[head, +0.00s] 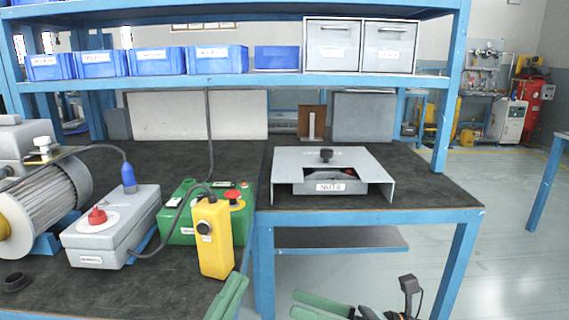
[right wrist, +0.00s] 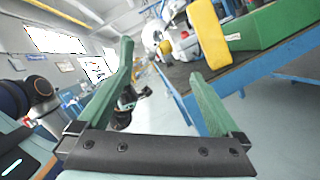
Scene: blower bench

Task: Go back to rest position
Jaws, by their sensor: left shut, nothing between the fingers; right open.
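My left gripper (head: 238,279) shows at the bottom of the head view as green fingers close together, shut and empty, just below the yellow pendant. My right gripper (head: 296,304) is at the bottom edge to the right of it, in front of the bench. In the right wrist view its two green fingers (right wrist: 160,58) stand wide apart with nothing held between them. Most of both arms is out of the head view.
On the blue-framed bench stand a motor (head: 50,200), a grey switch box (head: 112,228), a green box (head: 180,225), a yellow pendant (head: 215,240) and a grey metal stand (head: 345,165). Blue bins (head: 155,62) line the shelf above. Open floor (head: 515,260) lies right.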

